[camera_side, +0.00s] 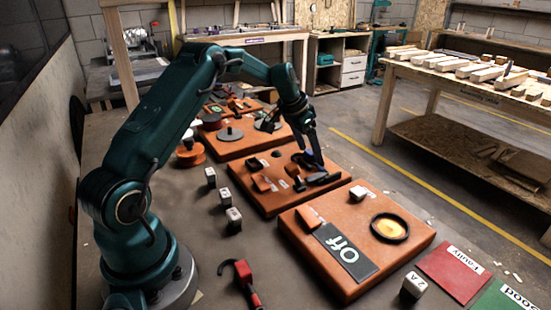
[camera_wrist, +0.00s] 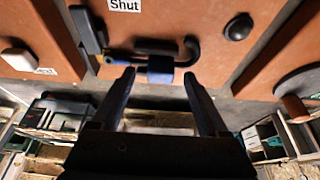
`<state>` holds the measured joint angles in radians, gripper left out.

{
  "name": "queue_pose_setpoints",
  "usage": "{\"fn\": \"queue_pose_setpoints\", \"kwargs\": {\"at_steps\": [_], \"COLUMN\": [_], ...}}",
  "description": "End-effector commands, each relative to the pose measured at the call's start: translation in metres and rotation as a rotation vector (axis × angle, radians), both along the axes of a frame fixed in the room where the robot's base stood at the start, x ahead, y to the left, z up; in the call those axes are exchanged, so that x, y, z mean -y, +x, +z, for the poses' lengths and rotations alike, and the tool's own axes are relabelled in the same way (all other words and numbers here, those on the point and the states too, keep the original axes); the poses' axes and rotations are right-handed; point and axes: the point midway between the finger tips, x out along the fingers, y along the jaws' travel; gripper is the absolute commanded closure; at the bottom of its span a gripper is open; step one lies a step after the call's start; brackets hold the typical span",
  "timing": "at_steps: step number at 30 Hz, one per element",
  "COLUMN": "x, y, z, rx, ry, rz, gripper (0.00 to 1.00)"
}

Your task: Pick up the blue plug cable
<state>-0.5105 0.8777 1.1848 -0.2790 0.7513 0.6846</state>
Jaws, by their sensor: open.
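The blue plug (camera_wrist: 160,69) of the cable shows in the wrist view, close to my fingertips. A dark blue bent piece (camera_wrist: 192,47) curves up at its right end. My gripper (camera_wrist: 160,78) is open, with one finger near each side of the plug. I cannot tell whether the fingers touch it. In the side view my gripper (camera_side: 318,164) points down at the right part of the middle orange board (camera_side: 270,203). Dark blue parts (camera_side: 322,178) lie there below the fingers, partly hidden by them.
A dark lever-like part (camera_wrist: 87,30) stands left of the plug, by a "Shut" label (camera_wrist: 124,5). A black knob (camera_wrist: 238,27) is at the right. Small lettered cubes (camera_side: 233,219) stand left of the boards.

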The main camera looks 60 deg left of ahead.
Motion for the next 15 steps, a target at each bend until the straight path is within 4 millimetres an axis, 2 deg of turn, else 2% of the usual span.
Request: {"fn": "queue_pose_setpoints", "kwargs": {"at_steps": [2,3,8,15], "x": [0.0001,0.0001,0.0001,0.0001], "y": [0.0000,0.0000,-0.0001,-0.0001], "z": [0.0003,0.0003,0.0005,0.0007], "rx": [0.000,0.000,0.000,0.000], "ry": [0.000,0.000,0.000,0.000], "rz": [0.000,0.000,0.000,0.000], "gripper": [0.22,0.38,0.99,1.00]}}
